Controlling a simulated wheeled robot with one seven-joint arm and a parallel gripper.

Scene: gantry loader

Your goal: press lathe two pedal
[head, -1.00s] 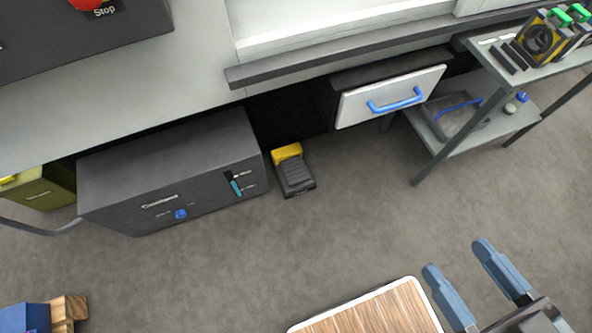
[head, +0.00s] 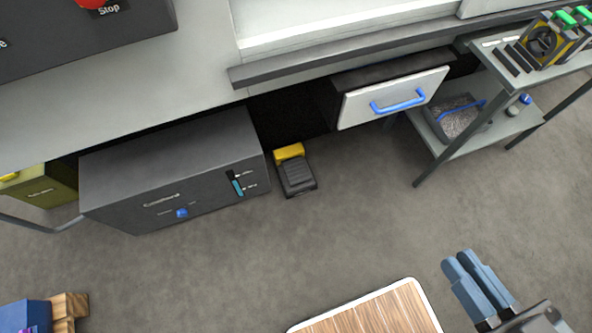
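In the head view, a foot pedal (head: 296,171) sits on the floor under the front edge of the machine, with a yellow back part and a dark ribbed tread. It stands just right of the grey coolant tank. No lathe number is readable on it. My gripper (head: 462,258) is at the lower right, to the right of and nearer than the pedal, well apart from it. Its two blue-grey fingers are close together with a thin gap at most, and nothing shows between them.
The grey tank (head: 170,175) with a blue knob stands left of the pedal. A drawer (head: 392,98) with a blue handle is to its right, then a shelf cart (head: 480,130) holding a bin. A wood-topped surface (head: 375,312) is at the bottom. Open floor lies between.

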